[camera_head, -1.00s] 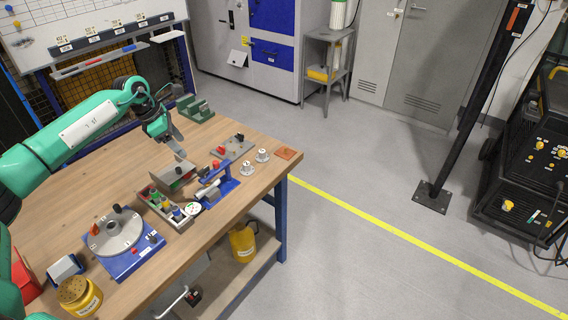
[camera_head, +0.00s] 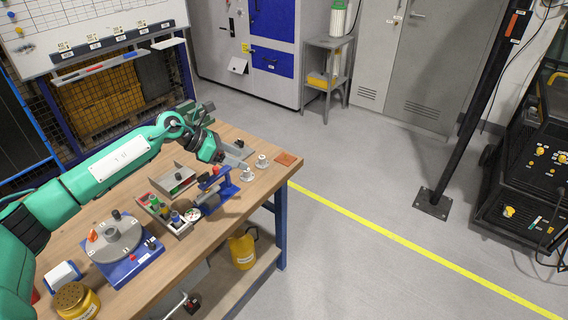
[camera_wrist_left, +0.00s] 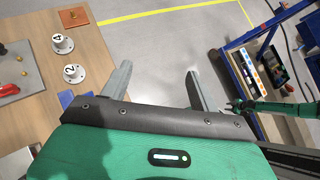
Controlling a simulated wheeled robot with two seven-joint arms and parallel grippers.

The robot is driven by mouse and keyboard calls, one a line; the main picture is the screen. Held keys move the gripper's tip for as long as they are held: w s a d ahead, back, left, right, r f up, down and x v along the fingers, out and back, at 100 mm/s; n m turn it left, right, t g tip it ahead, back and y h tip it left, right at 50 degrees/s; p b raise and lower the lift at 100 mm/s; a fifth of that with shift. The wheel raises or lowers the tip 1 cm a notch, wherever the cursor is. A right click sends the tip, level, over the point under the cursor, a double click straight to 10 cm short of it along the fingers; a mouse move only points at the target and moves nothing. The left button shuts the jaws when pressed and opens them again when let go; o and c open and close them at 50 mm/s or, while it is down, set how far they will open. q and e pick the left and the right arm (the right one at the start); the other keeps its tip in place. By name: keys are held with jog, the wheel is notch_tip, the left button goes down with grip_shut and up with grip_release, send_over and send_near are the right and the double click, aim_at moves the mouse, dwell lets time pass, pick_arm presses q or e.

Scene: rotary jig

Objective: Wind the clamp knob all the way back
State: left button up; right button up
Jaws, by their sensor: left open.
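The rotary jig has a blue base (camera_head: 128,268) and a round grey disc (camera_head: 117,240) near the table's front left. A black knob (camera_head: 116,214) stands up at the disc's far side. A blue clamp fixture (camera_head: 228,186) sits farther right; I cannot tell which part is the clamp knob. My left gripper (camera_head: 238,158) is over the table's far right part, away from the jig. In the wrist view its two fingers (camera_wrist_left: 158,85) are spread with nothing between them. A small green arm with a dark end (camera_wrist_left: 235,104) shows at right there; its jaws are too small to judge.
A grey tray of coloured pieces (camera_head: 172,222) stands between jig and fixture. Two numbered white knobs (camera_wrist_left: 64,44) and a grey plate (camera_wrist_left: 20,72) lie near my left gripper. A yellow pot (camera_head: 75,300) stands at the front left. Bare wood lies behind the jig.

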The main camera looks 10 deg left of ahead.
pick_arm(q)
jog(key=s+d+r+n+t+h, duration=0.1)
jog(key=d+n+t+h, duration=0.2)
jog(key=d, duration=0.4)
jog(key=s+d+r+n+t+h, duration=0.2)
jog(key=d+n+t, duration=0.1)
jog(key=d+n, duration=0.3)
jog(key=shift+s+d+t+h, duration=0.2)
jog(key=shift+d+t+h, duration=0.2)
jog(key=shift+d, duration=0.4)
jog(key=shift+r, duration=0.1)
